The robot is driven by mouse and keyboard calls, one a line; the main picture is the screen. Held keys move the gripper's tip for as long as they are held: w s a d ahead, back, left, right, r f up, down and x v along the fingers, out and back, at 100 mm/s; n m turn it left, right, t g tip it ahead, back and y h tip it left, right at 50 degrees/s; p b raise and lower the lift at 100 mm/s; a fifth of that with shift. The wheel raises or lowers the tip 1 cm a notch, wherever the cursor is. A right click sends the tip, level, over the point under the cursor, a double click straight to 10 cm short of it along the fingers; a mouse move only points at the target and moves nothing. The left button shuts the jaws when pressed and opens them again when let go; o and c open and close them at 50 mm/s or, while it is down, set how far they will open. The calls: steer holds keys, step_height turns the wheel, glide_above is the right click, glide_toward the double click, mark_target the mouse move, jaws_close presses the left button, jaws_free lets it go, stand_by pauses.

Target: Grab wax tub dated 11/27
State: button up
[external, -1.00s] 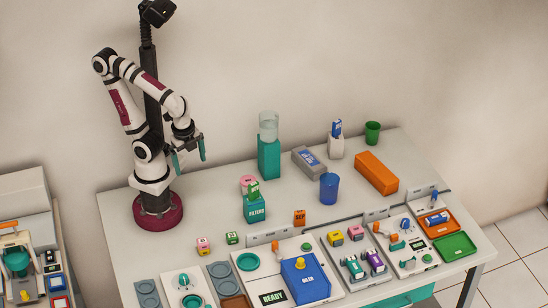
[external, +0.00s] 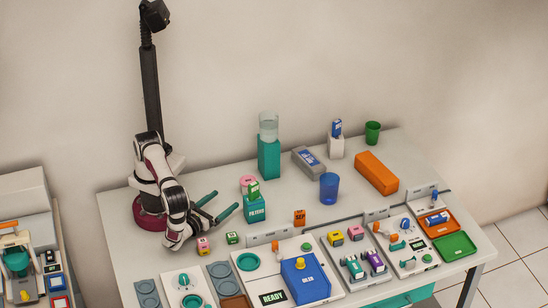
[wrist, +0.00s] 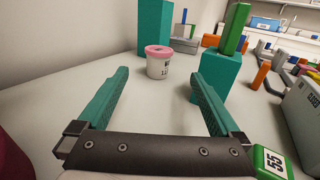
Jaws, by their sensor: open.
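A small white tub with a pink lid (wrist: 158,62) stands upright in the wrist view, beyond my fingertips and roughly between their lines. Dark print shows on its front, too small to read as a date. In the external view the tub (external: 246,181) is partly hidden behind the teal box. My gripper (external: 228,200) is low over the table with its two teal fingers open and empty, pointing toward the tub. In the wrist view the gripper (wrist: 159,84) shows a wide gap, with the tub apart from both fingers.
A teal box (external: 255,208) holding a green item stands close to the tub, near my right finger in the wrist view. A taller teal dispenser (external: 268,157) stands behind. Small pink (external: 204,245) and green (external: 232,238) blocks lie in front. Trays fill the table front.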

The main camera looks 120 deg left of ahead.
mark_target(243, 185)
steer(key=x, duration=1.3)
steer(key=shift+s+a+r, duration=0.1)
steer(key=shift+a, duration=0.35)
steer(key=c, duration=1.3)
